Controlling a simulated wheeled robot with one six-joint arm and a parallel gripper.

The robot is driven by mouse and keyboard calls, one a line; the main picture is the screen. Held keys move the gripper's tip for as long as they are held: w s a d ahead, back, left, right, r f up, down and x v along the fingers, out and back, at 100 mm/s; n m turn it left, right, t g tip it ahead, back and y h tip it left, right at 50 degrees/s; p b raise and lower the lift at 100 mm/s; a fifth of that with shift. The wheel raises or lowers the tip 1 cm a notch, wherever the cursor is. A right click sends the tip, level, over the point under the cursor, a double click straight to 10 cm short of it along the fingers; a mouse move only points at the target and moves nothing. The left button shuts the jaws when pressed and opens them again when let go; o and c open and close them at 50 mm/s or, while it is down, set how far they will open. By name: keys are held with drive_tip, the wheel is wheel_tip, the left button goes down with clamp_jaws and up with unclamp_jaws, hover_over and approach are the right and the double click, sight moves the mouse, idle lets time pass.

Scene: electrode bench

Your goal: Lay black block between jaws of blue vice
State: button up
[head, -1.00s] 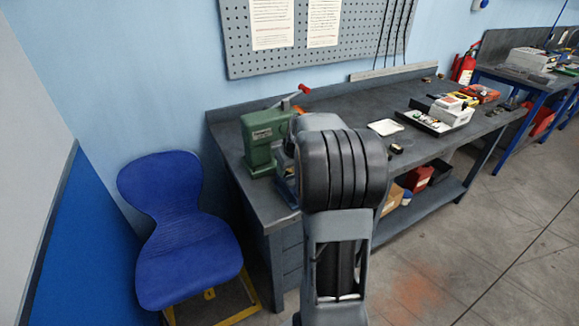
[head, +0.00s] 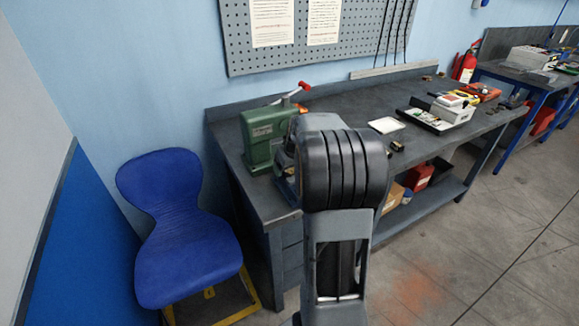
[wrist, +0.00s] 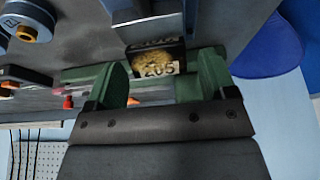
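The blue vice (head: 285,187) stands at the near left end of the bench, mostly hidden behind my arm in the head view. Its blue-grey body (wrist: 202,18) shows at the top of the wrist view. The black block (wrist: 158,60), with a pale "205" marking, lies just below that body. My gripper (wrist: 161,68) has two green fingers spread apart, one on each side of the block. A gap shows between the block and the right finger. I cannot tell whether the block sits between the vice jaws. The head view hides my fingertips.
A green machine (head: 262,140) with a red-knobbed lever stands behind the vice. A blue chair (head: 185,230) is left of the bench. A white tray (head: 386,125) and boxes lie further right. The middle of the bench (head: 350,105) is fairly clear.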

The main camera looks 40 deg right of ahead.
drive_tip(key=shift+r, duration=0.1)
drive_tip(key=shift+r+p, duration=0.25)
drive_tip(key=shift+p, duration=0.1)
drive_tip(key=d+v, duration=0.1)
drive_tip(key=v, duration=1.1)
drive_tip(key=s+a+f, duration=0.2)
drive_tip(key=s+a, duration=0.2)
drive_tip(key=a, duration=0.4)
drive_tip(key=s+a+f+n, duration=0.1)
drive_tip(key=s+a+f, duration=0.2)
drive_tip(key=s+a, duration=0.2)
drive_tip(key=s+a+f+g, duration=0.1)
drive_tip(key=s+a+f, duration=0.2)
drive_tip(key=a, duration=0.8)
drive_tip(key=shift+s+f+n+y, duration=0.15)
drive_tip(key=shift+s+n+y, duration=0.2)
drive_tip(key=shift+s, duration=0.45)
wheel_tip(320, 180, up, 3)
drive_tip(key=p, duration=0.3)
